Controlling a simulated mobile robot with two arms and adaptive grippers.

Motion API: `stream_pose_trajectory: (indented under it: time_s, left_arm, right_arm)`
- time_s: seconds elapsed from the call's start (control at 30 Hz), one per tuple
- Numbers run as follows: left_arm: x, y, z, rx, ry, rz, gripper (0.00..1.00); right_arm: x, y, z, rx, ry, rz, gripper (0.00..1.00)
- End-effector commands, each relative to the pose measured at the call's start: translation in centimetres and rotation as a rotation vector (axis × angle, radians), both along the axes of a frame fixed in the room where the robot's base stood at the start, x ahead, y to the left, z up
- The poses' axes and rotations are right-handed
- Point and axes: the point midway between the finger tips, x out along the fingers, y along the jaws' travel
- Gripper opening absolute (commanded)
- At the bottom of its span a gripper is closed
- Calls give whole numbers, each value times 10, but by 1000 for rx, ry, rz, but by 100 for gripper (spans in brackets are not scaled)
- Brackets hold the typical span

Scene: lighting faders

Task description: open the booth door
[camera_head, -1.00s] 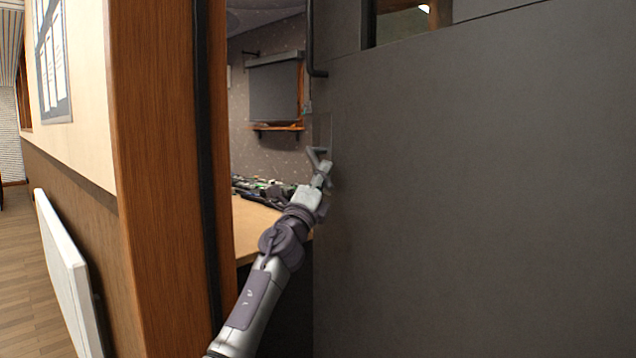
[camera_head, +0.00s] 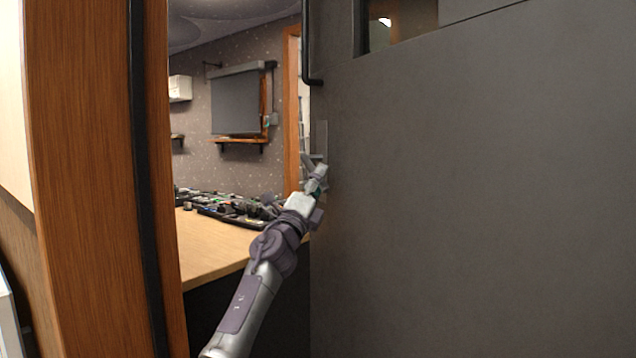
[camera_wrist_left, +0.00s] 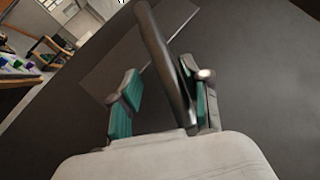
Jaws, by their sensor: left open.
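The booth door (camera_head: 470,200) is a large dark grey panel with a small window near its top, and it stands partly open. A black vertical pull bar (camera_head: 308,45) runs along its left edge. My left gripper (camera_head: 316,170) is at the door's left edge, by a metal plate. In the left wrist view my left gripper (camera_wrist_left: 160,100) is open, with teal finger pads apart. A dark bar-like handle (camera_wrist_left: 165,60) passes between or just in front of the fingers; whether it touches them I cannot tell. My right gripper is not in view.
A wooden door frame (camera_head: 90,180) with a black seal stands at the left. Through the gap, a wooden desk (camera_head: 215,245) holds dark control gear (camera_head: 225,207). A grey screen (camera_head: 237,103) hangs on the far wall.

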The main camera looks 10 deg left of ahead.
Motion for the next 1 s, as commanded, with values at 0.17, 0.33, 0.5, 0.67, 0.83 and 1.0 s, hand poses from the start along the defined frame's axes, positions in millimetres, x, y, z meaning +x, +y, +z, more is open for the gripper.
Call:
stream_pose_trajectory:
  time_s: [0.17,0.33,0.5,0.67,0.83,1.0]
  left_arm:
    - [1,1,-3,0,4,2,44]
    - [-1,4,-4,1,4,7,44]
    - [-14,9,-13,7,2,11,44]
    - [-36,14,-27,8,1,7,44]
    - [-61,19,-45,5,3,1,44]
    - [-83,25,-58,0,3,0,44]
  right_arm:
    - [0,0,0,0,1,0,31]
    - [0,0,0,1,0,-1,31]
    - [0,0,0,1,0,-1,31]
    - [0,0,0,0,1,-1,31]
    - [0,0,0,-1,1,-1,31]
    - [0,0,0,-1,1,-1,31]
